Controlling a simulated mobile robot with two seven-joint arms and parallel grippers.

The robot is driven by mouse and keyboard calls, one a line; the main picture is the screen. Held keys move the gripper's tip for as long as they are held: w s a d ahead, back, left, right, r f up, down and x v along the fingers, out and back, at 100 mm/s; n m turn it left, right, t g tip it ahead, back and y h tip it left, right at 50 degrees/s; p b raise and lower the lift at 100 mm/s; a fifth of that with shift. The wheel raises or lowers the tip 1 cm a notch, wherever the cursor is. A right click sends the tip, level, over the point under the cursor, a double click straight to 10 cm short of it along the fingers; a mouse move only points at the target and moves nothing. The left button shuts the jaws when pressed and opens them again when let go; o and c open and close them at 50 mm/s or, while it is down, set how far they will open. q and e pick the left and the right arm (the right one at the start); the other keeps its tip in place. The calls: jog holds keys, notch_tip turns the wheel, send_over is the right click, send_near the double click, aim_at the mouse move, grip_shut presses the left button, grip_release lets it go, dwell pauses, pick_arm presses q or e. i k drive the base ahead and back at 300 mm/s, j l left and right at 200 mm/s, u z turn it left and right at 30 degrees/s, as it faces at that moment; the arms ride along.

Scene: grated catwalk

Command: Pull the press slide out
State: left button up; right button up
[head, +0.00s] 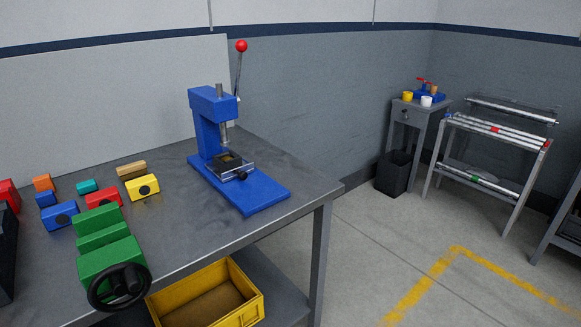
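A blue arbor press (212,130) stands on the grey workbench (190,225) near its right end. Its blue base reaches toward the bench's front edge. The press slide (228,163) is a dark plate in a light metal frame on the base, under the silver ram (224,132). A black knob (242,176) sits at the slide's front. The lever, with a red ball (241,46), points up. Neither of my grippers is in view.
Left of the press lie several coloured blocks, a yellow one with a black disc (142,187), and a green vise (105,252) with a black handwheel. A yellow bin (207,296) sits below. Floor to the right is clear; a small table (414,112) and rack stand behind.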

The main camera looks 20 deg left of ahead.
aim_at(231, 165)
jog(key=i+l+z, duration=0.15)
jog(key=i+z, duration=0.15)
jog(key=i, duration=0.2)
jog(key=i+z, duration=0.3)
jog(key=i, duration=0.15)
jog(key=i+l+u, duration=0.1)
jog(key=i+u, duration=0.2)
jog(key=i, duration=0.2)
jog(key=i+l+u, duration=0.25)
jog(key=i, duration=0.2)
jog(key=i+l+u, duration=0.1)
jog(key=i+u, duration=0.15)
jog(key=u, duration=0.2)
jog(key=i+l+u, duration=0.2)
jog(key=u, duration=0.3)
jog(key=i+l+u, duration=0.15)
jog(key=l+u, duration=0.15)
jog(key=u, duration=0.15)
jog(key=i+l+u, duration=0.1)
jog(key=l+u, duration=0.2)
jog(key=u, duration=0.2)
